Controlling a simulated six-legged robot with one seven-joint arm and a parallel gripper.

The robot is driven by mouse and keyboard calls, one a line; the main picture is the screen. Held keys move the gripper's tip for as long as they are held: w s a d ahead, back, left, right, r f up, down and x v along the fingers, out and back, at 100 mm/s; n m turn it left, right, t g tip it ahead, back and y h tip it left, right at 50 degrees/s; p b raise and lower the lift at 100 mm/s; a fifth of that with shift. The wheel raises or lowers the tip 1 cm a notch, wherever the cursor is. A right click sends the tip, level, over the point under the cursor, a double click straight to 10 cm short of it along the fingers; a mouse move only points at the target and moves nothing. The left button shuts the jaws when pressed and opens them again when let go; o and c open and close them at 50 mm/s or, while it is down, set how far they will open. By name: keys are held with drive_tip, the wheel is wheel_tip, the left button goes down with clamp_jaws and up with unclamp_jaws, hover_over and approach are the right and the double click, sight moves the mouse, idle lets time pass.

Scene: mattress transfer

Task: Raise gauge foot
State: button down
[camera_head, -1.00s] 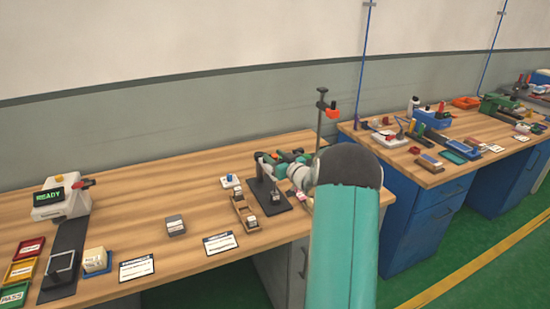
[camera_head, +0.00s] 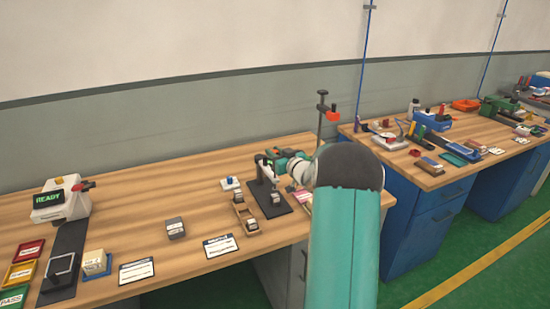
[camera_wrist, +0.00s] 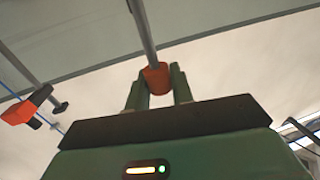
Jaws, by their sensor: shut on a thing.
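My gripper (camera_wrist: 156,88) is shut on an orange-red knob (camera_wrist: 155,76) at the end of a thin metal rod (camera_wrist: 142,32) in the wrist view. A green finger touches or nearly touches each side of the knob. In the head view my gripper (camera_head: 267,158) is over a small gauge stand with a black base (camera_head: 285,203) on the wooden bench. A small grey block (camera_head: 276,198) sits on that base. The gauge foot is too small and partly covered by my gripper to make out clearly, so its height above the block cannot be told.
A wooden tray (camera_head: 238,208) with small blocks lies left of the gauge base. A dark post (camera_head: 320,117) with an orange clamp (camera_head: 333,116) stands behind my arm. A grey block (camera_head: 175,228) and a READY device (camera_head: 62,200) are further left. Bare bench lies between them.

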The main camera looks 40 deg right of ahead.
drive_tip(key=c, duration=1.3)
unclamp_jaws()
drive_tip(key=shift+r, duration=0.45)
drive_tip(key=shift+o, duration=0.2)
drive_tip(key=shift+f, duration=0.2)
drive_tip(key=s+a, duration=0.1)
drive_tip(key=s, duration=1.2)
drive_tip(key=shift+s, duration=0.35)
drive_tip(key=shift+a, duration=0.1)
drive_tip(key=w+a+r+m+g+h, duration=0.1)
drive_tip(key=a+r+g+h, duration=0.15)
drive_tip(key=a+r, duration=0.4)
drive_tip(key=a+r+g+h, duration=0.1)
drive_tip(key=a+r+g, duration=0.2)
drive_tip(key=a, duration=0.7)
drive_tip(key=s+a+f+n+g+y, duration=0.1)
drive_tip(key=s+a+f+g+y, duration=0.1)
drive_tip(key=s+a, duration=0.9)
drive_tip(key=s+a+f+n+g+y, duration=0.1)
drive_tip(key=s+a+g, duration=0.4)
drive_tip(key=s+a, duration=0.6)
drive_tip(key=a+f+y, duration=0.1)
drive_tip(key=a+y, duration=0.1)
drive_tip(key=a, duration=0.2)
drive_tip(key=shift+f, duration=0.15)
